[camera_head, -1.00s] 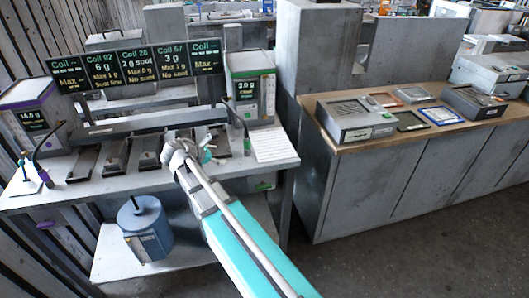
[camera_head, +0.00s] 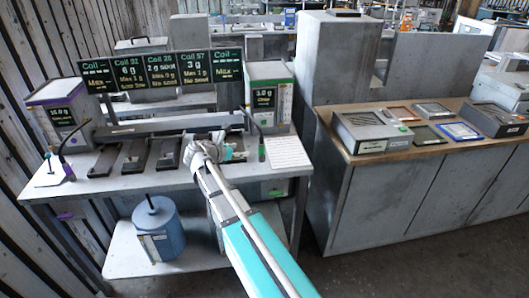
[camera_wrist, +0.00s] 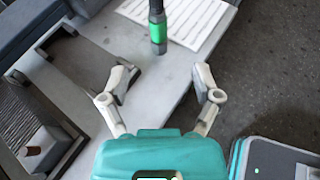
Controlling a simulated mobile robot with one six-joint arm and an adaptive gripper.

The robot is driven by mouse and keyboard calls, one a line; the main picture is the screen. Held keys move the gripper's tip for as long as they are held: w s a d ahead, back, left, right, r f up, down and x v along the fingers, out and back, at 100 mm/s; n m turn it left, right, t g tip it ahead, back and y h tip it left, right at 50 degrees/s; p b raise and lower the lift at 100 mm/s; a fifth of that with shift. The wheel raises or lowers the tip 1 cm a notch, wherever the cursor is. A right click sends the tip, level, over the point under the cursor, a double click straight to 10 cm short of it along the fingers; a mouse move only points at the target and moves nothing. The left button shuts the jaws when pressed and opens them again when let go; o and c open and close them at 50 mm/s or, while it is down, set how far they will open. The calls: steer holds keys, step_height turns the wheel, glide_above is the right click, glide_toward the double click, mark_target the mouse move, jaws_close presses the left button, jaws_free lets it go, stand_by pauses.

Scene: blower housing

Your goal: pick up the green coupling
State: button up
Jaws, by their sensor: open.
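The green coupling (camera_wrist: 158,33) is a bright green band on a dark upright cylinder. In the wrist view it stands beyond my fingertips, roughly centred between them and apart from both. My gripper (camera_wrist: 163,84) is open and empty, with bare bench below it. In the head view my gripper (camera_head: 228,152) is over the right half of the bench, just left of a dark hanging hose end (camera_head: 262,150).
The grey bench (camera_head: 120,184) holds several dark trays (camera_head: 136,154) and a white printed sheet (camera_head: 289,152). A cased unit (camera_head: 269,95) stands behind the hose. A blue canister (camera_head: 160,235) sits on the lower shelf. A wooden-topped counter (camera_head: 345,146) stands to the right.

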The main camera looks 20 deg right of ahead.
mark_target(260, 146)
steer(key=b+x, duration=0.2)
steer(key=x, duration=0.4)
steer(key=shift+w+f, duration=0.1)
steer(key=shift+f, duration=0.05)
steer(key=shift+w+d+f, duration=0.1)
steer(key=shift+w+d, duration=0.05)
steer(key=shift+d, duration=0.4)
steer(key=shift+r+b+x, duration=0.15)
steer(key=shift+b+x, duration=0.35)
steer(key=shift+x, duration=0.8)
steer(key=shift+r+b+x, duration=0.1)
steer(key=shift+b+x, duration=0.35)
steer(key=shift+x, duration=0.85)
steer(key=shift+w, duration=0.1)
jaws_close()
